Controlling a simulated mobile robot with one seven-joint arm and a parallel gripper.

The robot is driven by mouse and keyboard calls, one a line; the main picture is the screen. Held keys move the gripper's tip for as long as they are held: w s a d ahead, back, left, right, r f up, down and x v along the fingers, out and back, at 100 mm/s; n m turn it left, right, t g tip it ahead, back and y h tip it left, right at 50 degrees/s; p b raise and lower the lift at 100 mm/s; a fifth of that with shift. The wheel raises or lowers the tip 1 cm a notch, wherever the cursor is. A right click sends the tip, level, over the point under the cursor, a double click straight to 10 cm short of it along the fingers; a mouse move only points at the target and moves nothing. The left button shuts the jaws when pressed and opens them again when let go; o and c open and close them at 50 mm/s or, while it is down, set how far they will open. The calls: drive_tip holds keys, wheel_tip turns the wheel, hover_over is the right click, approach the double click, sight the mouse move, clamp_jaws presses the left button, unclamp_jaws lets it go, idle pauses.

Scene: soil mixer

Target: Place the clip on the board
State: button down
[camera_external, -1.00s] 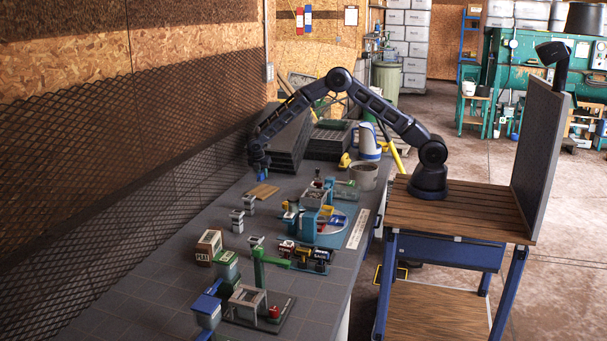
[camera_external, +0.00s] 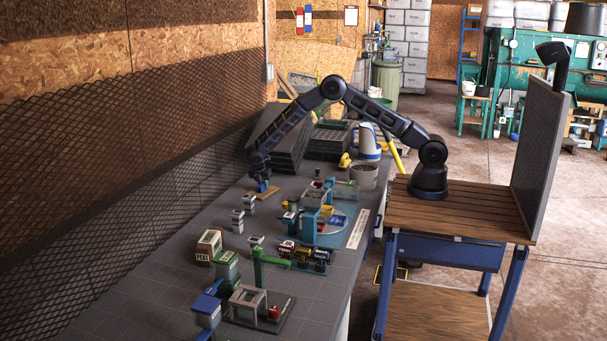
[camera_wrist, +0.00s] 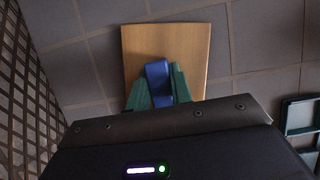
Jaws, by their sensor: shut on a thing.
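The board (camera_external: 264,193) is a small flat wooden rectangle on the grey bench near the mesh wall. It also shows in the wrist view (camera_wrist: 193,42). My gripper (camera_external: 262,182) is low over the board, pointing down. In the wrist view its green fingers (camera_wrist: 157,88) are shut on the blue clip (camera_wrist: 158,80). The clip appears over the near middle of the board, and in the outside view it shows as a small blue patch (camera_external: 262,187) at the board. I cannot tell whether the clip touches the wood.
Stacked dark trays (camera_external: 280,150) stand behind the arm. Small grey-white blocks (camera_external: 249,203) stand in front of the board. A blue mixer set (camera_external: 308,222) and a grey pot (camera_external: 364,176) stand to the right. The mesh wall (camera_external: 130,150) bounds the left side.

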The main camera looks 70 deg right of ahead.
drive_tip(key=c, duration=1.3)
unclamp_jaws()
drive_tip(key=shift+o, duration=0.2)
drive_tip(key=v, duration=1.2)
wheel_tip(320, 180, up, 19)
drive_tip(key=m, duration=0.4)
hover_over(259, 186)
drive_tip(key=s+d, duration=0.4)
drive_tip(key=s, duration=0.7)
drive_tip(key=s+d+r+m+t+y, duration=0.1)
drive_tip(key=s+d+r+m, duration=0.1)
drive_tip(key=s+r, duration=0.5)
drive_tip(key=s+d+r+m+t+y, duration=0.1)
drive_tip(key=s+d+r+m, duration=0.15)
drive_tip(key=s+r, duration=0.4)
drive_tip(key=s+d+f+m+t+y, duration=0.1)
drive_tip(key=s+m, duration=0.8)
drive_tip(key=s, duration=2.6)
drive_tip(key=shift+d+t+y, duration=0.7)
drive_tip(key=shift+d+t, duration=0.1)
